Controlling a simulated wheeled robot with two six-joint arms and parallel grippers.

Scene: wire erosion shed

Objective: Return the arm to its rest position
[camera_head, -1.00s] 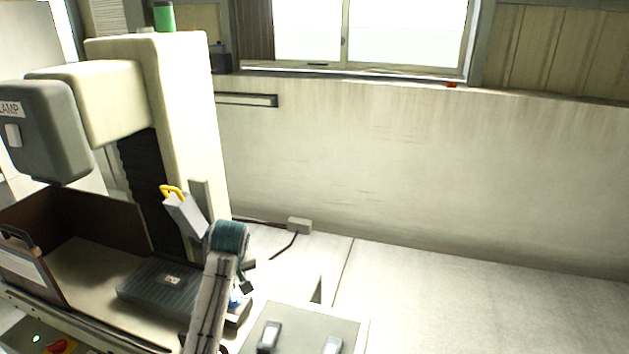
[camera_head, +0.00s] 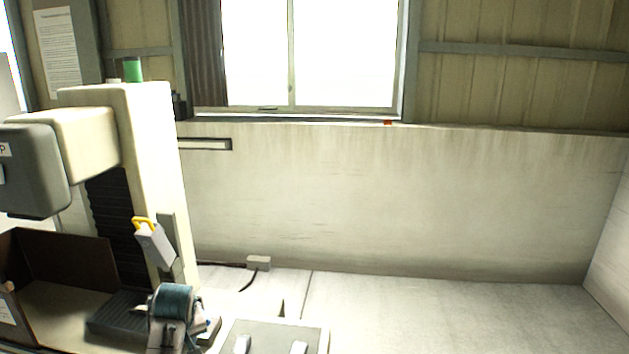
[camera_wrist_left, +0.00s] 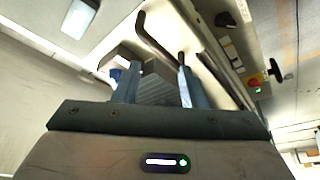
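My left arm (camera_head: 171,303) comes up from the bottom left of the head view, with a teal joint uppermost, in front of the machine. Its gripper is mostly hidden behind the arm there. In the left wrist view my left gripper (camera_wrist_left: 156,75) shows two blue fingers standing apart with nothing held between them. A grey ribbed block (camera_wrist_left: 155,91) shows beyond the gap. In the head view a dark ribbed block (camera_head: 112,316) lies on the machine bed, just left of the arm. My right gripper is in neither view.
The cream machine column (camera_head: 150,170) with its grey head (camera_head: 35,170) stands at the left. A grey box with a yellow handle (camera_head: 154,240) is on the column's side. A grey panel (camera_head: 270,337) with light handles is right of the arm. The floor at right is clear.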

